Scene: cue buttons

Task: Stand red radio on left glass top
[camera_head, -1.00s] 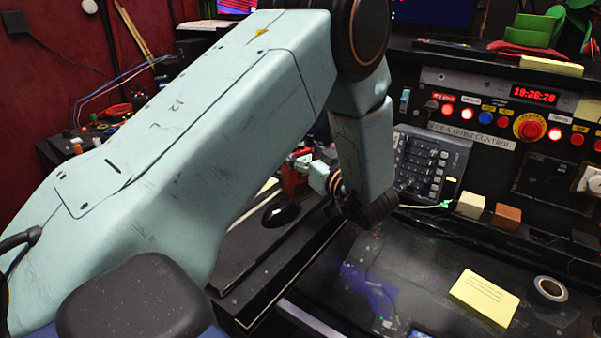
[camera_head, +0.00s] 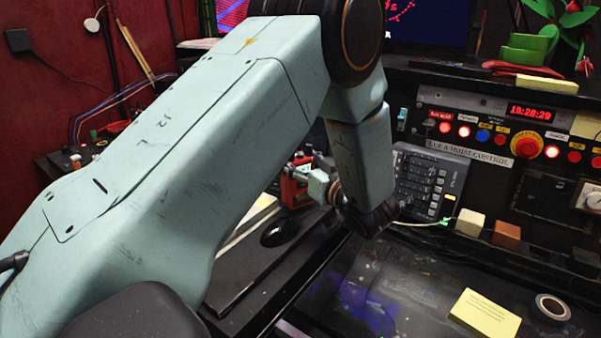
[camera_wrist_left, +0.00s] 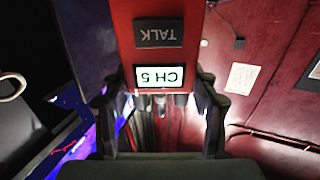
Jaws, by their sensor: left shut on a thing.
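The red radio (camera_wrist_left: 160,18) fills the top middle of the left wrist view, with a TALK label and a lit CH 5 screen that reads upside down there. My left gripper (camera_wrist_left: 160,92) is shut on it, one finger on each side. In the head view the red radio (camera_head: 291,192) shows small beyond my left forearm, partly hidden by the left gripper (camera_head: 303,174). A dark glossy top (camera_head: 405,285) lies at the lower middle; I cannot tell whether this is the left glass top. My right gripper is not in view.
A black mouse (camera_head: 280,231) lies on the dark desk near the radio. A yellow note pad (camera_head: 485,315) and a tape roll (camera_head: 551,308) lie on the glossy top. A grey mixer (camera_head: 430,185) and a control panel (camera_head: 470,135) stand behind.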

